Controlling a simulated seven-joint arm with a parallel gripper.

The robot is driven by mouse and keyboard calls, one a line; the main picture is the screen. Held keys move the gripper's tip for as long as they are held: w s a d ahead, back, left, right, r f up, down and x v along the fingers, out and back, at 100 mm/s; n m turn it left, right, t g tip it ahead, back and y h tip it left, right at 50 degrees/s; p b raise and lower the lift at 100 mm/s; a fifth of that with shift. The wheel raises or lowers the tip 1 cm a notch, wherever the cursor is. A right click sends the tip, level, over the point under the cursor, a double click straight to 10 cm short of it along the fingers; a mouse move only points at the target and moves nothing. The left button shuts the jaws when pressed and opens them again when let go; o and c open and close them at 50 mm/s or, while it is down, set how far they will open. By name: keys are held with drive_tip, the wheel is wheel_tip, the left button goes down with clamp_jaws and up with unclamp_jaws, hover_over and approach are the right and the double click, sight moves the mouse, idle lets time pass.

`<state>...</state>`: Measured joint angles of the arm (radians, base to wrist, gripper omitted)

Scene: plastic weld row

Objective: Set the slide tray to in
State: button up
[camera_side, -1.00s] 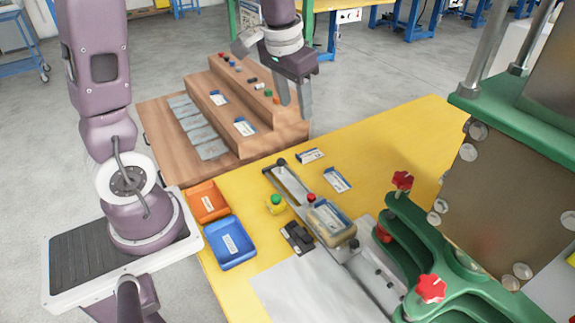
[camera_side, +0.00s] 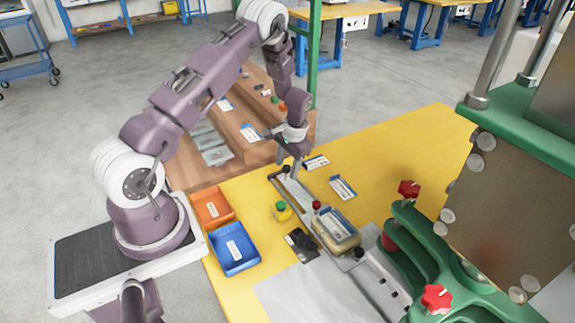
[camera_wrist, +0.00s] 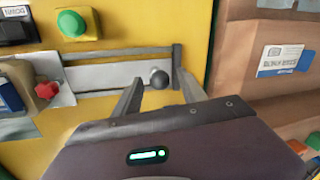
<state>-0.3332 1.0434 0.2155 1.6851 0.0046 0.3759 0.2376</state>
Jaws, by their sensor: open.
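The slide tray (camera_side: 337,232) is a metal rail assembly on the yellow table. A pale block with a blue-and-white label sits on it. My gripper (camera_side: 296,172) is low over that end, pointing down. A red knob (camera_wrist: 46,90) is at the left of the rail, beside the pale block. My gripper partly hides the rail's far end in the side view.
A yellow box with a green button (camera_side: 281,206) and a black block (camera_side: 302,243) stand left of the rail. Blue (camera_side: 233,252) and orange (camera_side: 212,209) bins lie farther left. The green press (camera_side: 430,245) is close at right. Wooden steps (camera_side: 250,140) stand behind.

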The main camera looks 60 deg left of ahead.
clamp_jaws()
idle(1.4)
